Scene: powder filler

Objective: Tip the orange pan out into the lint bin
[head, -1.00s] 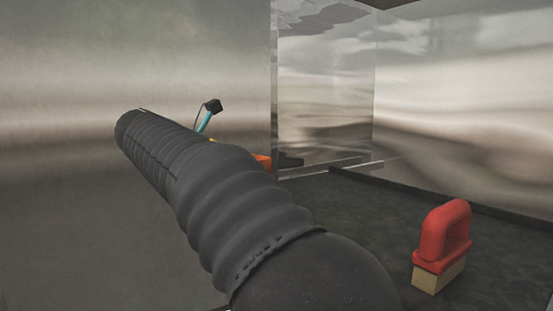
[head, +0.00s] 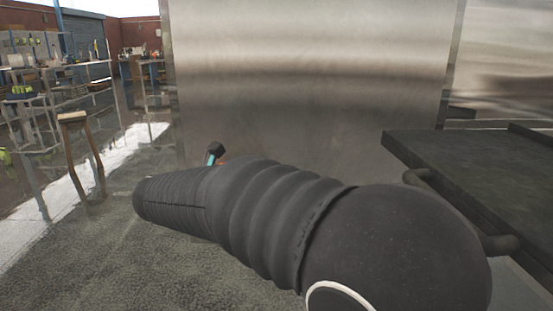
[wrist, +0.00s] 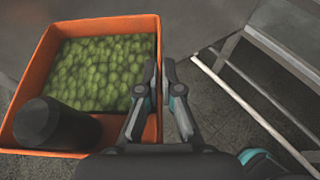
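The orange pan (wrist: 90,28) fills the left of the wrist view and holds many green, pellet-like pieces (wrist: 105,75). My gripper (wrist: 160,72) has one finger inside and one outside the pan's right wall, shut on that wall. A dark cylinder (wrist: 65,127) covers the pan's near left corner; I cannot tell if it lies in the pan. In the head view my dark arm hides most of the gripper and pan; only a black and teal gripper part (head: 214,153) shows. I cannot make out a lint bin in either view.
A tall steel panel (head: 310,80) stands behind my arm. A dark-topped table (head: 470,165) with a rounded rail is at the right. A wooden stool (head: 75,120) and shelving (head: 30,100) stand at the left. Open floor (head: 80,260) lies front left. A pale metal frame (wrist: 265,85) is right of the pan.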

